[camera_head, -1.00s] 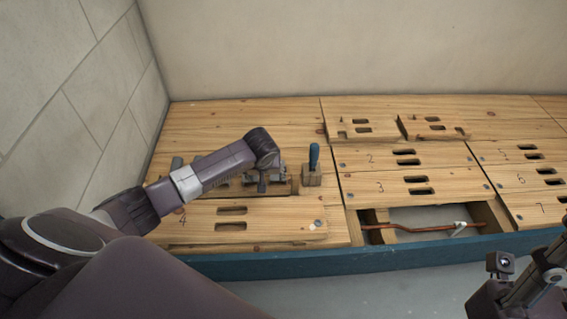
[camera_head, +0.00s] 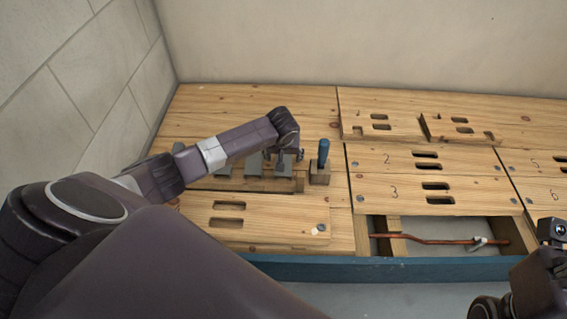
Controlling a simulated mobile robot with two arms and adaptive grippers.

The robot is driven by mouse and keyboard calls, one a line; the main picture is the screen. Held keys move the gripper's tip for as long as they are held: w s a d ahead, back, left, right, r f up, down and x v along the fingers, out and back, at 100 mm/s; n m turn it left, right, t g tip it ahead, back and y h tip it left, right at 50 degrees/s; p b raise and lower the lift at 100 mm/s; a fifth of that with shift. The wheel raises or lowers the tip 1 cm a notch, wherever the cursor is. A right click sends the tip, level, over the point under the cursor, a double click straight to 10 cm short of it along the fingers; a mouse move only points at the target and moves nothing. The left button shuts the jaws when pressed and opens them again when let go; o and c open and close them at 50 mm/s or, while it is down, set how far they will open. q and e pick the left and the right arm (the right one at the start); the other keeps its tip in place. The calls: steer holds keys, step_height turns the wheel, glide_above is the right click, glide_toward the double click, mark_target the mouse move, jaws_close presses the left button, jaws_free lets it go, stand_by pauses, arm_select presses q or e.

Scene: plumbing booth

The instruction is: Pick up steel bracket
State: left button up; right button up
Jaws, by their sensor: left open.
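Several grey steel pieces stand in a row on a low wooden rack (camera_head: 240,184) on the left of the bench; one of them, a grey plate like a bracket (camera_head: 253,165), shows below my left forearm. I cannot tell for certain which piece is the steel bracket. My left gripper (camera_head: 286,160) points down at the right end of this row, just left of the blue-handled tool. It is open, and a grey piece (camera_head: 282,165) shows at its fingers; contact cannot be told. My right gripper (camera_head: 548,262) is only partly in view at the lower right edge.
A blue-handled tool (camera_head: 323,153) stands in a wooden block beside the rack. A slotted board (camera_head: 270,218) lies in front. Numbered boards cover the right side. An open bay there shows a copper pipe (camera_head: 420,240). A blue front edge (camera_head: 380,270) borders the bench.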

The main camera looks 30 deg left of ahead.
arm_select(q)
steer(key=shift+b+x, duration=0.4)
steer(key=shift+x, duration=0.6)
steer(key=shift+c, duration=0.5)
steer(key=c, duration=1.2)
